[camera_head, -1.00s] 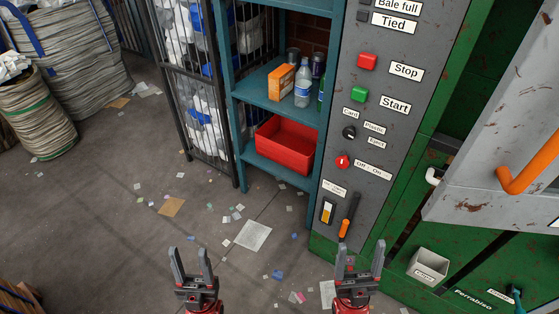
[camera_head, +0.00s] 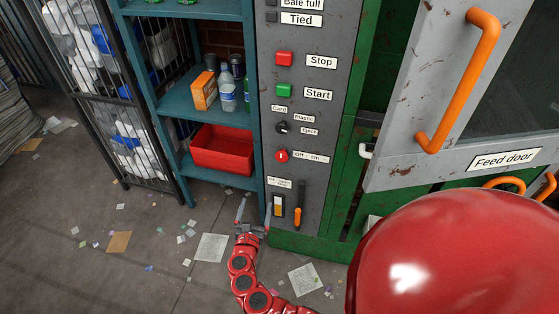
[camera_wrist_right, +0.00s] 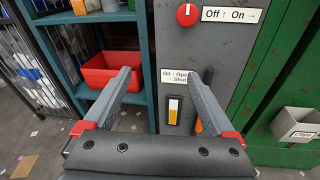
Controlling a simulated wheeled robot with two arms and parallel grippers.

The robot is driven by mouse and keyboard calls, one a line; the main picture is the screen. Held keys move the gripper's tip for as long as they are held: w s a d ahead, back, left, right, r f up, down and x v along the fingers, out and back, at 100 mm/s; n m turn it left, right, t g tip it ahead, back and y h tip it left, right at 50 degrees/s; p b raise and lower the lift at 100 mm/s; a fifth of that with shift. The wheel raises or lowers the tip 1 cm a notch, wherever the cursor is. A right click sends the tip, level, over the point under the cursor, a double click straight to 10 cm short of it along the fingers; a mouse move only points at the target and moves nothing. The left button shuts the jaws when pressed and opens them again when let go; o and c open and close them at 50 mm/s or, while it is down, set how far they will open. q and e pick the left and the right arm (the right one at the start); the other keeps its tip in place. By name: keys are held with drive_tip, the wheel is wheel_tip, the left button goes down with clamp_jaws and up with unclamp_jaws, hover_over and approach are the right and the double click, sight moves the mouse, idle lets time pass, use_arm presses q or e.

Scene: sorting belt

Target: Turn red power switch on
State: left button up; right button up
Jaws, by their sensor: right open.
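The red power switch (camera_head: 282,156) is a round red knob with a white mark on the grey control panel, left of an "Off - On" label (camera_head: 312,158). Its white mark points roughly upward. The switch also shows at the top of the right wrist view (camera_wrist_right: 187,15). My right gripper (camera_head: 254,212) is open and empty, below and left of the switch and apart from it. In the right wrist view its spread fingers (camera_wrist_right: 160,75) point toward the lower panel. My left gripper is not in view.
Above the switch are a black selector (camera_head: 282,128), a green Start button (camera_head: 284,90) and a red Stop button (camera_head: 284,58). Below are a yellow-and-white rocker (camera_head: 278,207) and an orange-handled lever (camera_head: 298,216). A shelf with a red bin (camera_head: 222,155) stands left.

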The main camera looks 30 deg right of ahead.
sight(281, 159)
wheel_tip(281, 159, up, 4)
drive_tip(key=s+d+g+h, duration=0.1)
drive_tip(key=s+d+h, duration=0.1)
drive_tip(key=d+h, duration=0.1)
drive_tip(key=x, duration=1.7)
drive_tip(key=shift+w+a+f, duration=0.1)
drive_tip(key=shift+w, duration=0.15)
drive_tip(key=c, duration=1.4)
